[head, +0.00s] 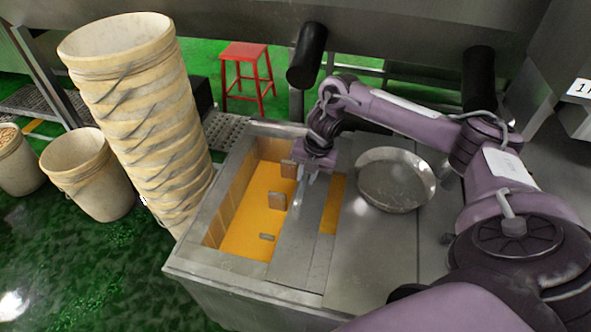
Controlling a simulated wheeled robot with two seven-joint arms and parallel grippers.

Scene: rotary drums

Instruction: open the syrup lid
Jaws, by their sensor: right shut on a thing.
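The syrup tank (190,262) is a steel box with orange-yellow syrup (252,222) showing through a wide opening on its left. The syrup lid (300,238) is a narrow grey metal panel across the tank, right of that opening. A small strip of syrup also shows to the right of the lid. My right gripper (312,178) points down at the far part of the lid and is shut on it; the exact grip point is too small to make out. My left gripper is not in view.
A round metal pan (396,182) sits on the steel top right of the tank. A tall stack of buckets (150,110) stands left of the tank, with a single bucket (88,178) beside it. A red stool (246,72) is behind. Two black cylinders (307,55) hang above the back edge.

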